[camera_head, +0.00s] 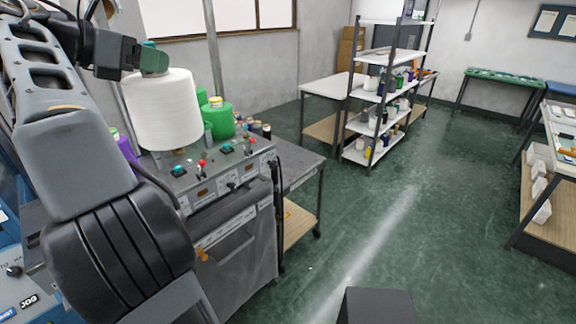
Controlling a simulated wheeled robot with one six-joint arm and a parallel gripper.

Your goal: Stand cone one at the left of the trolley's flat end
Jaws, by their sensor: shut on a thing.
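A large white yarn cone (162,112) hangs upright under my gripper (148,60) in the camera_head view. The gripper is shut on the top of the cone, with a green part showing at the grip. The cone is in front of or above the machine's control panel; I cannot tell if its base touches anything. A grey-topped stand with a wooden lower shelf (298,222) and castors is right of the panel; it may be the trolley. Its left part is hidden behind the machine.
Green cones (219,118) and small spools stand behind the white cone. The grey control panel (205,172) has switches and knobs. A shelving rack (385,95) and a white table (330,84) stand further back. The green floor (440,200) is clear to the right.

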